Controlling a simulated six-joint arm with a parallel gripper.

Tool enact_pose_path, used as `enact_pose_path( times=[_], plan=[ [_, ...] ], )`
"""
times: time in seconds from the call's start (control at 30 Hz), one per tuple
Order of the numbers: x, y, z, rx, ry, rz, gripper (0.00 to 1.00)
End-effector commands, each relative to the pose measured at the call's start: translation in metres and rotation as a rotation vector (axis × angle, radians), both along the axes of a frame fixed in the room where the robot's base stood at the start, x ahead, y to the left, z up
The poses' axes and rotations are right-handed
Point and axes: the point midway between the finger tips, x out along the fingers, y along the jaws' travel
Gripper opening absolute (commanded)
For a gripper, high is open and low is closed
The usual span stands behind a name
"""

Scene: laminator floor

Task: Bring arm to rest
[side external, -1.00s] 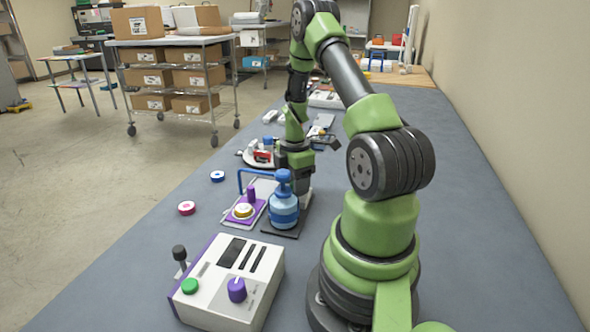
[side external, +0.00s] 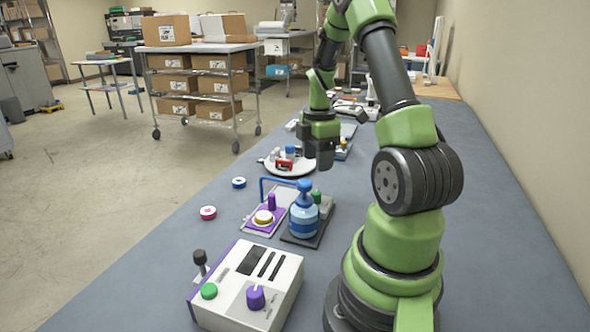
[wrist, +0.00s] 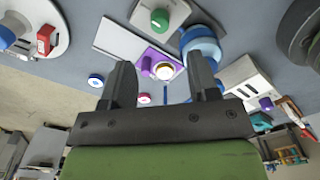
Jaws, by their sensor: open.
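My gripper (side external: 322,160) hangs above the blue table (side external: 400,300), beyond the blue bottle (side external: 303,215) in the side view. In the wrist view its two dark fingers (wrist: 160,68) are spread apart with nothing between them. The bottle stands upright on a dark pad. A small grey block with a green knob (side external: 318,197) is behind the bottle and also shows in the wrist view (wrist: 160,20). My gripper is clear of both.
A white control box (side external: 245,288) stands at the front. A round white tray (side external: 290,168) with small items is farther back. Blue (side external: 239,183) and pink (side external: 208,212) rolls lie at the left edge.

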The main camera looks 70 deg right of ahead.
Motion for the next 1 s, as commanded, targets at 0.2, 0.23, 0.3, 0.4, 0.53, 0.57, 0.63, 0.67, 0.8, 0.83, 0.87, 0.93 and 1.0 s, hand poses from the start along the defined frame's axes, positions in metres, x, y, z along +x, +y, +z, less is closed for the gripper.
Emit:
enact_pose_path(
  times=[0.2,0.23,0.3,0.4,0.53,0.57,0.63,0.67,0.8,0.83,0.87,0.93,1.0],
  plan=[
    [0.006,0.006,0.009,-0.012,-0.014,-0.024,0.55],
    [0.009,0.009,0.014,-0.019,-0.022,-0.04,0.55],
    [0.02,0.024,0.032,-0.037,-0.054,-0.098,0.55],
    [0.035,0.057,0.066,-0.056,-0.127,-0.222,0.55],
    [0.044,0.111,0.109,-0.035,-0.245,-0.414,0.55],
    [0.044,0.124,0.118,-0.023,-0.272,-0.458,0.55],
    [0.04,0.153,0.136,0.02,-0.333,-0.561,0.55],
    [0.037,0.165,0.142,0.043,-0.356,-0.603,0.55],
    [0.014,0.217,0.166,0.186,-0.444,-0.797,0.55],
    [0.008,0.226,0.169,0.223,-0.455,-0.836,0.55],
    [0.002,0.235,0.172,0.259,-0.464,-0.873,0.55],
    [-0.012,0.251,0.177,0.337,-0.475,-0.947,0.55],
    [-0.023,0.263,0.179,0.407,-0.473,-1.009,0.55]
  ],
)
